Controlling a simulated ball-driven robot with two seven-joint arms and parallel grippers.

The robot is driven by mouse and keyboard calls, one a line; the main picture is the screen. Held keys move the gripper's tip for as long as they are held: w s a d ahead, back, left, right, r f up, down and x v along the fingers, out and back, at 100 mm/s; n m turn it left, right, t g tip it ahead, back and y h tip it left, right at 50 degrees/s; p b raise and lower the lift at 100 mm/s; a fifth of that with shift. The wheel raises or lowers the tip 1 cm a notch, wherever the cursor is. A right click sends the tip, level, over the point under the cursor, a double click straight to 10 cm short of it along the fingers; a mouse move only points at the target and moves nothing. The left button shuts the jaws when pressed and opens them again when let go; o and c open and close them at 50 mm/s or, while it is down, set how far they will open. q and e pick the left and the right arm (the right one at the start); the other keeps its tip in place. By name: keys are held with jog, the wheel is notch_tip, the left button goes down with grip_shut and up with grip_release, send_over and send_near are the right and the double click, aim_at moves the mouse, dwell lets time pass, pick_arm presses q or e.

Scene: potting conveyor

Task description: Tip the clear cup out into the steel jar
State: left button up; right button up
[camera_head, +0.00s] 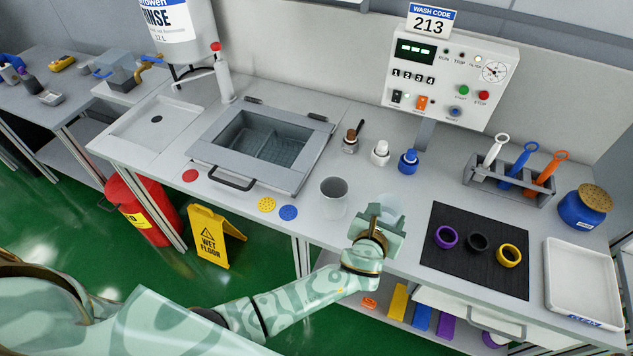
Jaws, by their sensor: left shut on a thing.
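The clear cup (390,202) is pale and see-through and shows just behind my left gripper (381,221), near the front edge of the bench. The left gripper is shut on it, and its fingers and palm hide the lower part of the cup. The cup's contents cannot be made out. The steel jar (334,201) is a grey, open-topped vessel standing upright on the bench, a short way left of the cup and apart from it. My right gripper is not in view.
A sunken wash basin (262,140) lies behind left. Small bottles (380,153) stand behind the jar. A black mat (470,268) with three rings lies right of the gripper, with a white tray (578,280) beyond. A tool rack (505,181) stands at the back right.

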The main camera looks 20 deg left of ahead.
pick_arm(q)
jog(key=shift+w+a+f, duration=0.1)
jog(key=shift+a+f, duration=0.35)
jog(key=shift+a, duration=0.3)
jog(key=shift+r, duration=0.1)
jog(key=shift+a+r+n, duration=0.1)
jog(key=shift+a+n, duration=0.05)
jog(key=shift+n, duration=0.15)
jog(key=shift+w+a+r+n+h+p, duration=0.15)
jog(key=shift+a+r+n+h+p, duration=0.45)
jog(key=shift+a+n+h, duration=0.4)
notch_tip(320, 180, up, 6)
jog(key=a+n+h+p, duration=0.2)
jog(key=n+p, duration=0.1)
jog(key=n, duration=0.1)
jog(key=shift+w+a+n+h, duration=0.2)
jog(key=shift+n+h, duration=0.2)
